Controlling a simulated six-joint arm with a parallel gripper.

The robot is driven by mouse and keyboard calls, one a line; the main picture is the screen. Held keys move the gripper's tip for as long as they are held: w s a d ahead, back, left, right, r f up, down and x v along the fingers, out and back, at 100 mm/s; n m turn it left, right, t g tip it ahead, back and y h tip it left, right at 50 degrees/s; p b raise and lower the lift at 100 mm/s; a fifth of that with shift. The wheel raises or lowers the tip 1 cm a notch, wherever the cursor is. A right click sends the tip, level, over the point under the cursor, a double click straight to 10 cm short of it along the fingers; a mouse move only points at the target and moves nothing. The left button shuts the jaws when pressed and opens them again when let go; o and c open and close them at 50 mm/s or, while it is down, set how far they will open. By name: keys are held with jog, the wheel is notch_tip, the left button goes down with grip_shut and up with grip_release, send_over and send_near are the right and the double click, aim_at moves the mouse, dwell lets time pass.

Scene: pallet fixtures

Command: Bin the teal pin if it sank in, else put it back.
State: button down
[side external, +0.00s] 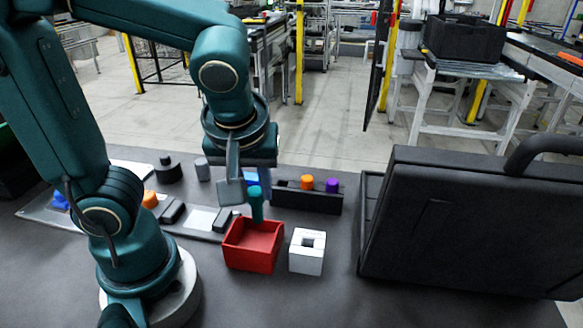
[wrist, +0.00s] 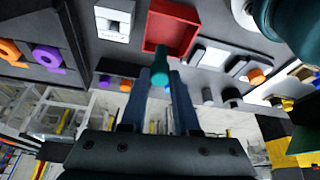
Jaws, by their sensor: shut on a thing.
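My gripper (side external: 245,188) is shut on the teal pin (side external: 256,206), which hangs upright over the open red bin (side external: 266,264). In the side view the pin's lower end overlaps the bin's back part; I cannot tell its exact height over the bin floor. In the wrist view the pin (wrist: 160,76) sits between my two fingertips (wrist: 161,84), with the red bin (wrist: 150,32) just beyond it. A white block (side external: 306,262) with a square hole in its top stands right of the bin, and nothing shows in the hole.
A black rack (side external: 318,203) holding an orange pin (side external: 307,183) and a purple pin (side external: 332,185) stands behind the bin. A big black case (side external: 460,225) blocks the right side. Low fixtures (side external: 172,212) lie to the left. The table front is clear.

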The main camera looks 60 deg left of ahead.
jog(key=shift+f, duration=0.5)
jog(key=c, duration=0.6)
grip_release()
jog(key=shift+o, duration=0.2)
jog(key=shift+v, duration=2.6)
jog(key=shift+a, duration=0.1)
